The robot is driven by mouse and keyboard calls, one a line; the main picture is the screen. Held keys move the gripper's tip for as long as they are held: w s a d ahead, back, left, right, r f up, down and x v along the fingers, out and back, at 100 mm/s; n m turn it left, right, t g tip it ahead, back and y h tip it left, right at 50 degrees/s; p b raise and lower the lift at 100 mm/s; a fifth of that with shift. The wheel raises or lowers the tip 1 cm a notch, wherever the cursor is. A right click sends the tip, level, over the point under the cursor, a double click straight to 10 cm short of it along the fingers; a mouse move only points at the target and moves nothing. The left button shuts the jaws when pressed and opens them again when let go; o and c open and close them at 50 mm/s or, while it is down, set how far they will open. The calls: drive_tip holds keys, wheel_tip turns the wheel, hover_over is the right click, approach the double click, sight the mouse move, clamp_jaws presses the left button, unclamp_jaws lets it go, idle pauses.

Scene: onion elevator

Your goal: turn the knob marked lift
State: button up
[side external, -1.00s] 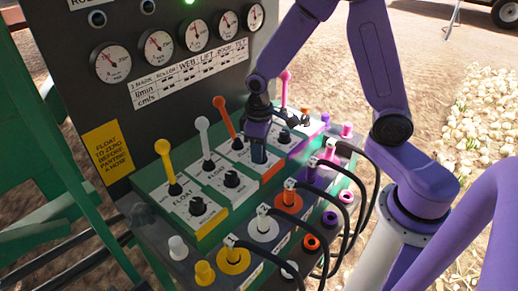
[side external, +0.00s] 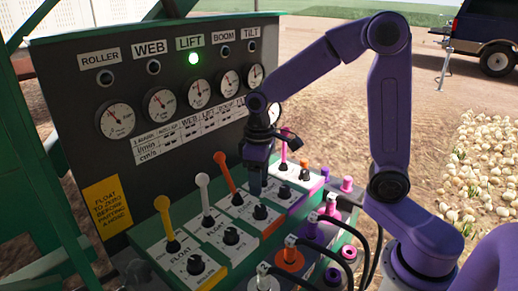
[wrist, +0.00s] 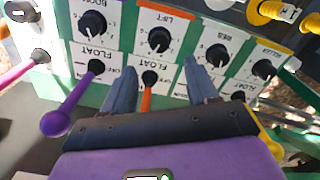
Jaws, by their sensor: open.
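The lift knob (wrist: 160,40) is a black dial on the block with the orange LIFT strip in the wrist view. Its pale pointer mark faces roughly towards the gripper side. In the side view the knob (side external: 262,212) shows just below my fingertips. My gripper (wrist: 162,66) is open and empty, its two fingers spread either side of the line to the knob, short of it. In the side view my gripper (side external: 257,190) hangs above the lift block, apart from the knob. The orange lever (side external: 225,172) stands beside it; in the wrist view it shows between the fingers.
Neighbouring blocks carry a purple lever (wrist: 70,113), a white lever (side external: 203,190) and a yellow lever (side external: 164,215), each with its own knob. Hoses and coloured sockets crowd the front.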

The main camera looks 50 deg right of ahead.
wheel_tip(320, 180, up, 8)
drive_tip(key=shift+r, duration=0.25)
drive_tip(key=s+f+n, duration=0.3)
drive_tip(key=s, duration=0.8)
drive_tip(key=s+f+n, duration=0.4)
drive_tip(key=s, duration=0.7)
drive_tip(key=shift+s+n, duration=0.3)
drive_tip(key=shift+s, duration=0.1)
idle(3.9)
